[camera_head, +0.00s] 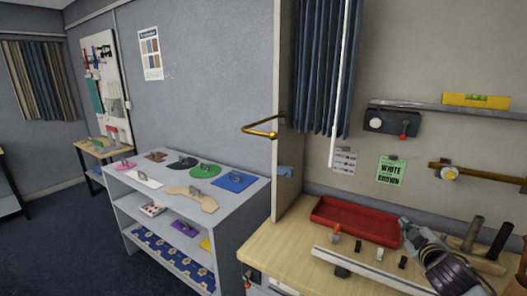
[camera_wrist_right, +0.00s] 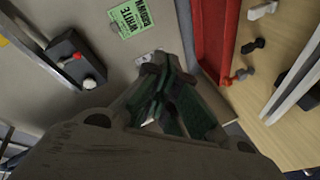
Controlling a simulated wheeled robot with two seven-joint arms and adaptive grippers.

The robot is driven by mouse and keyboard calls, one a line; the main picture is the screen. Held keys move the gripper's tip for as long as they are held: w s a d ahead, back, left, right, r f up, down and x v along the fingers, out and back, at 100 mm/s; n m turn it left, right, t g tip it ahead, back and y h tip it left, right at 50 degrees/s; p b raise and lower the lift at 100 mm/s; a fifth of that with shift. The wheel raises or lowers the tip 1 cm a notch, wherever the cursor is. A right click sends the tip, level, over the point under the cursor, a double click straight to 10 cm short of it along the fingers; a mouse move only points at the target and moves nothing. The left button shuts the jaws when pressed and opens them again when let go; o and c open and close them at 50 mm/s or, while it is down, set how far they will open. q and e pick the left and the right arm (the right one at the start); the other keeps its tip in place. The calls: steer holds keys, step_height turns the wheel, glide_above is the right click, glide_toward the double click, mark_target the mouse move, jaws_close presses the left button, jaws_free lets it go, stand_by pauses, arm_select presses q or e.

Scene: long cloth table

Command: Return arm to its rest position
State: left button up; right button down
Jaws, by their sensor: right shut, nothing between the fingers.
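My right gripper (camera_head: 408,228) is at the lower right in the head view, just right of the red tray (camera_head: 352,239) on the wooden workbench (camera_head: 278,247). Its grey and dark arm comes in from the bottom right. In the right wrist view its dark green fingers (camera_wrist_right: 166,78) are closed together with nothing between them. I cannot tell from these views whether the gripper touches the tray. My left gripper is not in view.
A long pale rail (camera_head: 368,270) crosses the bench front, with small clips near it. Dark upright handles (camera_head: 473,235) stand right of my gripper. A panel with a brass hook (camera_head: 262,131) divides the bench from a grey shelf (camera_head: 170,222). A green sign (camera_head: 391,170) hangs behind.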

steer(key=s+a+f+m+g, duration=0.1)
steer(key=s+a+f+g, duration=0.1)
steer(key=s+a+f, duration=0.3)
steer(key=s+a+f+m+g+y, duration=0.1)
steer(key=s+f+g, duration=0.15)
steer(key=f, duration=0.45)
steer(key=s+a+f+m+g, duration=0.2)
steer(key=s+a+f, duration=0.2)
steer(key=s+f, duration=0.15)
steer(key=s+a+f+m+g+y, duration=0.25)
steer(key=s+a+f+g, duration=0.35)
steer(key=s+a, duration=0.8)
steer(key=s+d+f+n, duration=0.1)
steer(key=s+f, duration=0.1)
steer(key=f, duration=1.5)
steer(key=s+d+f, duration=0.1)
steer(key=f, duration=1.6)
steer(key=s+d+f+g, duration=0.1)
steer(key=s+d+f, duration=0.1)
steer(key=s+f, duration=0.7)
steer(key=s+d+f, duration=0.1)
steer(key=s+f, duration=0.9)
steer(key=s, duration=0.3)
steer(key=shift+s+d+f+g, duration=0.2)
steer(key=shift+s+d+g, duration=0.1)
steer(key=shift+d+g, duration=0.05)
steer(key=shift+s, duration=0.1)
